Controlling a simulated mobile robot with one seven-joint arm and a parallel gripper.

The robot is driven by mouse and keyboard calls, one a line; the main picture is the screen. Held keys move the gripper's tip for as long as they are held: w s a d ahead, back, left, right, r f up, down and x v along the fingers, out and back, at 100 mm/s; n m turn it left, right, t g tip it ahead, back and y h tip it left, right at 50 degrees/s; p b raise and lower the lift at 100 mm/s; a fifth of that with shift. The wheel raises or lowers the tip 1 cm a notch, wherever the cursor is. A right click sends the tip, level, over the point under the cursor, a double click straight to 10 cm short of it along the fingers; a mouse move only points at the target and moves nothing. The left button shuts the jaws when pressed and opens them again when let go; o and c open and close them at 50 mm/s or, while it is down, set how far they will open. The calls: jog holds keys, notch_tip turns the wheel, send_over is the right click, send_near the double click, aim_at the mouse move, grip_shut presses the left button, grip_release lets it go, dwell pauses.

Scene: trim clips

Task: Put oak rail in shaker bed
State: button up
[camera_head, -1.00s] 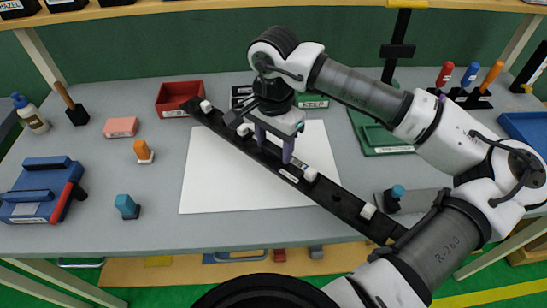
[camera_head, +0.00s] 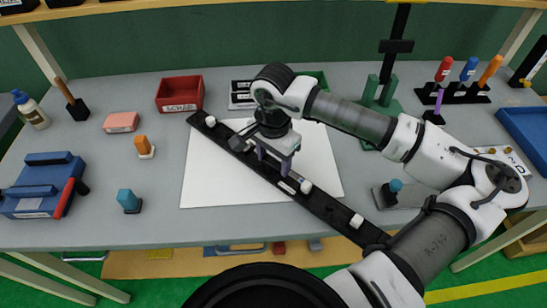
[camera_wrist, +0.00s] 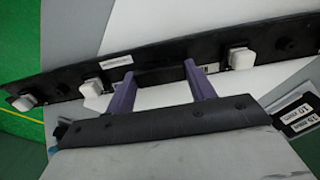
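A long black rail (camera_head: 327,208) with white clips runs diagonally over the white sheet, from upper left to lower right. I take it as the oak rail; its label (camera_wrist: 118,59) is too small to read. My gripper (camera_head: 273,160) is over the rail's middle. In the wrist view its two purple fingers (camera_wrist: 158,82) stand apart along the rail, with a black part of it between them, and appear shut on it. The rail's height above the table is unclear. I cannot tell which fixture is the shaker bed; no label for it is readable.
A red scrap bin (camera_head: 180,95), blue fixture (camera_head: 40,190) and small pegs stand at the left. A green fixture with posts (camera_head: 388,93), a grey block with a teal knob (camera_head: 395,186) and a blue tray (camera_head: 528,138) are at the right. The white sheet (camera_head: 215,185) is otherwise clear.

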jog(key=o, duration=0.5)
jog(key=shift+r, duration=0.15)
